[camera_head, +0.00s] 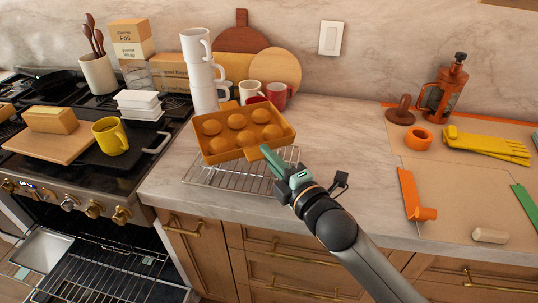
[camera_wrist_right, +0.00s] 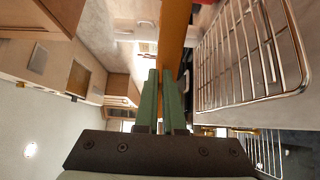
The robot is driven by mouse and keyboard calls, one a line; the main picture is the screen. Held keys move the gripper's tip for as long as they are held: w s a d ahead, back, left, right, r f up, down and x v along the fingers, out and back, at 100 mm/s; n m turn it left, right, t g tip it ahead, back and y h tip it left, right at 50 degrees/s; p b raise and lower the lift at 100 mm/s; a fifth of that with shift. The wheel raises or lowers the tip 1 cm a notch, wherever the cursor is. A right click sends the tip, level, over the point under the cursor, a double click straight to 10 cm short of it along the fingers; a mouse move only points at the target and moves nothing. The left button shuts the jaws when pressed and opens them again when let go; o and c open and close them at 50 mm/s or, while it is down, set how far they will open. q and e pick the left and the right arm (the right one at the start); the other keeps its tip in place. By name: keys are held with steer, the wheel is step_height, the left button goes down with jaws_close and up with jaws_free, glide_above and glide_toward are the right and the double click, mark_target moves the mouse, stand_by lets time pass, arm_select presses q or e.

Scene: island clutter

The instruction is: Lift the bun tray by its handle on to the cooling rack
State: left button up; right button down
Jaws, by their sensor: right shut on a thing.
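The orange bun tray (camera_head: 288,133), with several round buns in it, is over the back part of the wire cooling rack (camera_head: 232,178) on the counter. My right gripper (camera_head: 268,156) is shut on the tray's near handle. In the right wrist view the green fingers (camera_wrist_right: 163,90) close at the tray (camera_wrist_right: 174,35), seen edge-on, with the wire rack (camera_wrist_right: 245,60) to the right. A gap shows between tray and rack there, so the tray appears held above it. The tray hides the rack's back part. My left gripper is not in view.
Stacked white mugs (camera_head: 204,75) stand close behind the tray, with red mugs (camera_head: 278,96) and a white mug (camera_head: 251,92) beside them. The stove (camera_head: 70,180) is at left, its oven open. Counter to the right of the rack (camera_head: 345,140) is clear.

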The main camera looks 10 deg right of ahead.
mark_target(269, 193)
steer(key=shift+r, duration=0.2)
steer(key=shift+f+b, duration=2.5)
steer(key=shift+f, duration=1.5)
steer(key=shift+p, duration=0.7)
steer(key=shift+f+b, duration=0.55)
steer(key=shift+f, duration=0.25)
